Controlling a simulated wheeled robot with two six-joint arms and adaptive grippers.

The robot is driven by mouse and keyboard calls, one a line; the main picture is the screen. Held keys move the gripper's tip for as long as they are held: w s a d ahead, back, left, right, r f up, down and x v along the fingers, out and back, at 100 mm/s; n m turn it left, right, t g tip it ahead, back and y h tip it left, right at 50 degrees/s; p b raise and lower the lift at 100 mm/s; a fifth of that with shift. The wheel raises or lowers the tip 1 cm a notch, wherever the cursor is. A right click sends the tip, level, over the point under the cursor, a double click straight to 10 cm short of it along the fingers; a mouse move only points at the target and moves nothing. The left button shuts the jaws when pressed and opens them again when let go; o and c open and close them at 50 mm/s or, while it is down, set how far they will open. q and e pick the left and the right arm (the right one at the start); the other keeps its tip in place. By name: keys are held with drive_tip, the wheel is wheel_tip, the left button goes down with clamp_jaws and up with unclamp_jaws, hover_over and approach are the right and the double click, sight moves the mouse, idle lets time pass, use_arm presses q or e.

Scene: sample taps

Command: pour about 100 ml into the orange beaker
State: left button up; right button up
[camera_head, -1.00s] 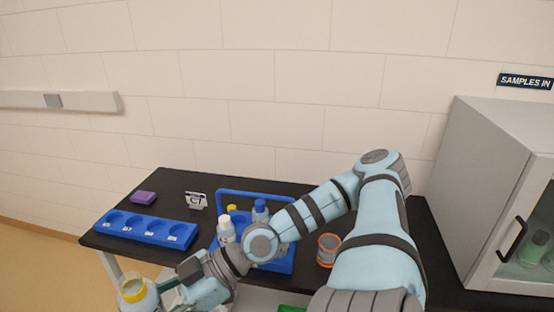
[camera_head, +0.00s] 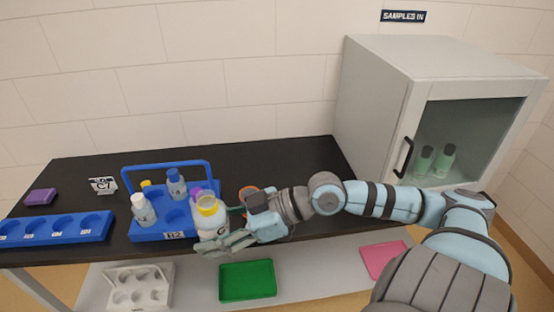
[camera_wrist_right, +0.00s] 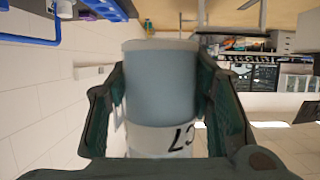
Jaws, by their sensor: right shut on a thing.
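My right gripper (camera_head: 228,222) is shut on a pale bottle (camera_head: 211,222) with a yellow ring at its top. It holds the bottle roughly upright in front of the bench, by the blue carrier's right end. In the right wrist view the bottle (camera_wrist_right: 160,85) sits between both fingers of the gripper (camera_wrist_right: 160,95), with a bluish-grey body and a white label reading C7. The orange beaker (camera_head: 249,189) stands on the black bench behind the gripper; only its orange rim area shows, so its contents are hidden. My left gripper is not in view.
The blue carrier (camera_head: 166,165) holds several capped bottles. A grey cabinet (camera_head: 372,100) stands right. Green (camera_head: 248,281) and pink (camera_head: 383,260) trays lie below. The back bench is clear.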

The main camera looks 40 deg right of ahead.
drive_tip(key=w+d+f+m+t+h+p, duration=0.1)
drive_tip(key=w+d+f+m+t+h, duration=0.2)
drive_tip(key=w+d, duration=0.4)
drive_tip(key=w+d+f+m+t+h+p, duration=0.1)
drive_tip(key=w+d+f+m+t+h, duration=0.15)
drive_tip(key=w+d+m+h, duration=0.3)
drive_tip(key=w+f+m+g+h, duration=0.1)
drive_tip(key=w+f+m+h, duration=0.4)
drive_tip(key=f, duration=0.5)
drive_tip(key=shift+w+m+h+p, duration=0.2)
drive_tip(key=shift+m+h+p, duration=0.2)
drive_tip(key=shift+h, duration=0.45)
drive_tip(key=shift+g, duration=0.25)
